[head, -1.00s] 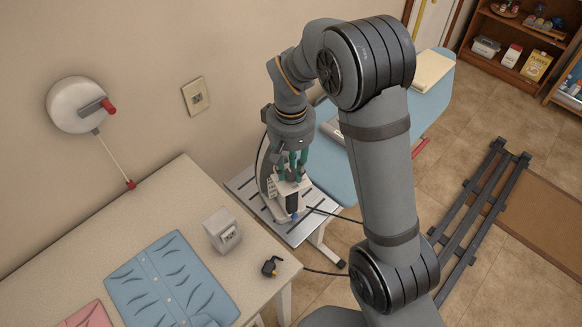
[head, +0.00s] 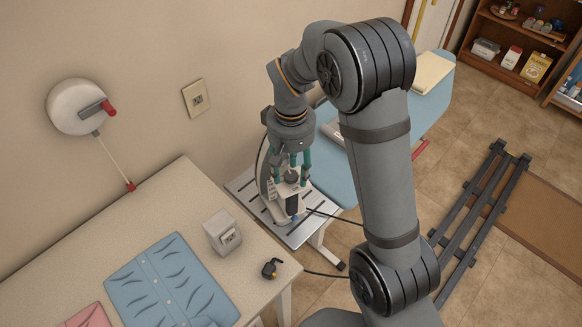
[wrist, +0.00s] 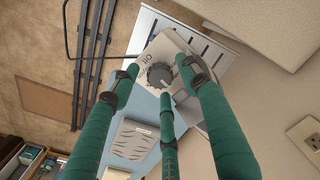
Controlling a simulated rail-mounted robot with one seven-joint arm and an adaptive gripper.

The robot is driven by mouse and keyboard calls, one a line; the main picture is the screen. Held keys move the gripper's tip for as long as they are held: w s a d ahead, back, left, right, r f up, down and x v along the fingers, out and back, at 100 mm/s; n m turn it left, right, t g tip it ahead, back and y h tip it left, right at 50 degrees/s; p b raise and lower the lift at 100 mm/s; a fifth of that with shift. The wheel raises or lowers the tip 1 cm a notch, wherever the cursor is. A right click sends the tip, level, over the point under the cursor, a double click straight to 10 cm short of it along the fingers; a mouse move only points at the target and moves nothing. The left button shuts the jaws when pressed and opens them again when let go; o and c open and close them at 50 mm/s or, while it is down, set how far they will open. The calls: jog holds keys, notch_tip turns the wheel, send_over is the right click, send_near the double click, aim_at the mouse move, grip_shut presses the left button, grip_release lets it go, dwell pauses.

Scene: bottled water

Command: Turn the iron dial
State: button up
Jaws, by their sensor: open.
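The iron (head: 290,207) is cream and grey and sits on the slatted metal rest at the near end of the ironing board. Its round dark dial (wrist: 160,75) faces my wrist camera, with markings on the pale plate around it. The dial (head: 291,177) also shows in the head view, below my gripper. My gripper (head: 293,171) has three green fingers, which are spread open. In the wrist view the fingertips of my gripper (wrist: 161,80) are spaced around the dial. I cannot tell whether any fingertip touches it.
The blue ironing board (head: 337,150) extends behind the iron. A table (head: 130,217) at the left holds a blue folded shirt (head: 165,282), a white box (head: 222,232) and a small dark item (head: 271,267). A black cord (head: 335,216) runs from the iron. A wall socket (head: 196,98) is behind.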

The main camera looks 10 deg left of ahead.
aim_at(291, 175)
notch_tip(291, 175, up, 12)
dwell(0.5)
